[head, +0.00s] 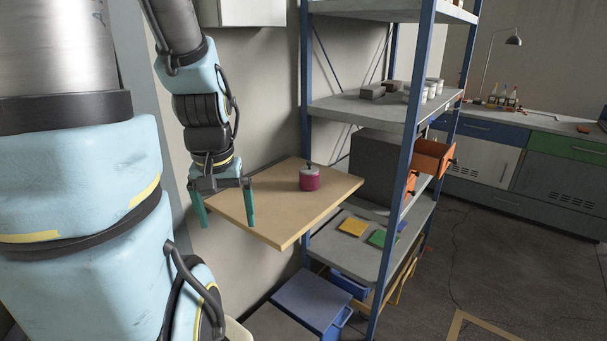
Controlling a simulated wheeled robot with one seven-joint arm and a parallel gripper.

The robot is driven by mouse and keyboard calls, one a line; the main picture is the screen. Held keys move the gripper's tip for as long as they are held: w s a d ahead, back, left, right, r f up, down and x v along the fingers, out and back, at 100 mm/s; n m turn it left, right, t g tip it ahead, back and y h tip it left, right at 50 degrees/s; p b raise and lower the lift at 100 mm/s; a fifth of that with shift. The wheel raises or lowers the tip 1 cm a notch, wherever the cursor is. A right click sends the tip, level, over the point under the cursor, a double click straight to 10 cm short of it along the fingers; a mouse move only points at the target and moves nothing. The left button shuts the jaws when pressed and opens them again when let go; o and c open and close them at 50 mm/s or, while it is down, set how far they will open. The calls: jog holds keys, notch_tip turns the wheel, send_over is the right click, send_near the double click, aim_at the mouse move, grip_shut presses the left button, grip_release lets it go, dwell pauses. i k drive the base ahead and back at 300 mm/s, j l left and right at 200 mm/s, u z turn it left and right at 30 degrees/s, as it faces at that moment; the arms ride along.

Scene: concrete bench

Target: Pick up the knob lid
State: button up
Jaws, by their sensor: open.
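The knob lid (309,170) is a light disc with a dark knob on top. It sits on a small dark red pot (310,181), which stands upright on a wooden board (272,226) near its back right part. My gripper (226,222) points down with its two teal fingers spread apart and nothing between them. It is at the left part of the board, to the left of the pot and apart from the lid. Nothing hides the lid.
A blue-framed shelf unit (404,150) stands right of the board, with grey blocks and white cups on an upper shelf. An orange drawer (433,157) sticks out there. Yellow (352,227) and green (378,238) squares lie on a lower shelf. The board around the pot is clear.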

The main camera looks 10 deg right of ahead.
aim_at(309, 169)
jog(key=u, duration=0.85)
jog(key=k+l+u, duration=0.55)
jog(key=l+u, duration=0.15)
jog(key=l, duration=0.15)
